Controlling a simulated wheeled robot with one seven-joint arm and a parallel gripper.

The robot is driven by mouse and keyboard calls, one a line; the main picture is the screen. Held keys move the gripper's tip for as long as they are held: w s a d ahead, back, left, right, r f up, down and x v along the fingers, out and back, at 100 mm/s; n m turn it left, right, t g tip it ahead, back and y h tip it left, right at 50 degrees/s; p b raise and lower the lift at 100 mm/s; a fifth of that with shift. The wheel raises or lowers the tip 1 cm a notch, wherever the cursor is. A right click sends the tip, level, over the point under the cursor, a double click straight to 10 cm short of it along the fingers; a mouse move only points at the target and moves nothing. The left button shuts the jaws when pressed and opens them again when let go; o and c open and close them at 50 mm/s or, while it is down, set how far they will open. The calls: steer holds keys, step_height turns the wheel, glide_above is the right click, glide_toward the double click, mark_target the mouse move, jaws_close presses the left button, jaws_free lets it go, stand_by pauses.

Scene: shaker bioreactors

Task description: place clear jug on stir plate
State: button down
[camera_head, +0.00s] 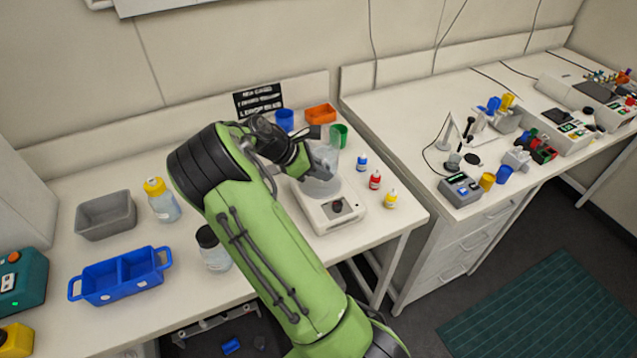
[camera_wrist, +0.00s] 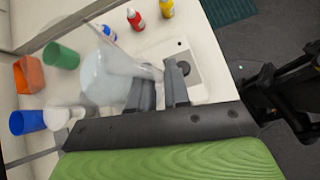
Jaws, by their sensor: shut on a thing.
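The clear jug (camera_head: 322,180) is at the white stir plate (camera_head: 340,218), over its plate area, and looks upright. In the wrist view the jug (camera_wrist: 108,78) shows as a translucent round body with a part of it between my fingers. My gripper (camera_head: 318,160) is shut on the jug, and its two fingers also show in the wrist view (camera_wrist: 162,92). The stir plate (camera_wrist: 200,68) with its dark knob lies beyond the fingers there. Whether the jug's base touches the plate cannot be told.
Small blue (camera_head: 362,162), red (camera_head: 375,179) and yellow (camera_head: 390,199) bottles stand right of the stir plate. A green cup (camera_head: 339,135), blue cup (camera_head: 284,120) and orange tray (camera_head: 320,113) stand behind. A black-capped bottle (camera_head: 213,250) is left of my arm.

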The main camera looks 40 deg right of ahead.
step_height(320, 180, down, 5)
steer(key=shift+f+b, duration=0.1)
steer(key=shift+b, duration=0.2)
steer(key=c, duration=1.1)
jaws_free()
steer(key=p+v, duration=0.2)
steer(key=v, duration=1)
steer(key=s+a+r+m+t+y, duration=0.4)
steer(key=s+a+r+m, duration=0.1)
steer(key=s+a, duration=0.4)
steer(key=s+a+r+m+t+y, duration=0.4)
steer(key=s+a, duration=0.6)
steer(key=s, duration=0.4)
step_height(320, 180, up, 3)
steer(key=m+t, duration=0.1)
steer(key=m, duration=0.2)
steer(key=shift+f, duration=0.2)
steer(key=shift+s, duration=0.1)
